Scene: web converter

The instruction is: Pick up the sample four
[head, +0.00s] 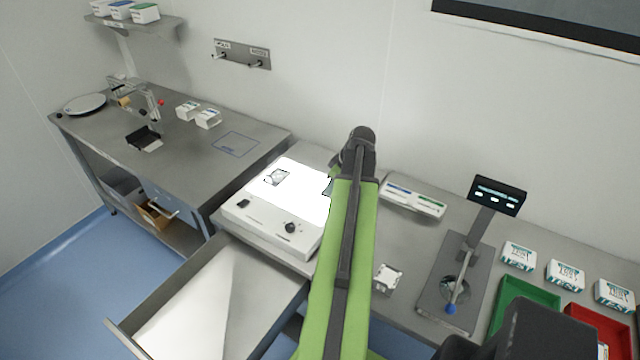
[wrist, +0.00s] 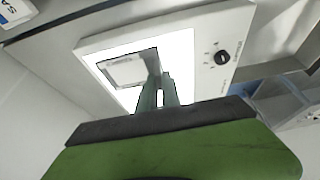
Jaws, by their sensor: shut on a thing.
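My gripper (wrist: 160,92) shows in the wrist view as two green fingers, shut at the near right edge of a flat grey rectangular piece with a pale border (wrist: 122,71). I cannot read a number on it, so I cannot confirm that it is sample four. It is over the bright light box (wrist: 95,45); I cannot tell whether it is raised or touching. In the head view my green arm hides most of the gripper, and only a dark bit (head: 328,187) shows beside it. Another small grey piece (head: 277,177) lies on the lit panel.
The light box (head: 268,230) stands on the bench, with an open drawer (head: 215,300) below. Right of my arm are a small white piece (head: 388,278), a tray (head: 413,200), a stand with a display (head: 497,195), and green (head: 527,292) and red (head: 600,325) bins.

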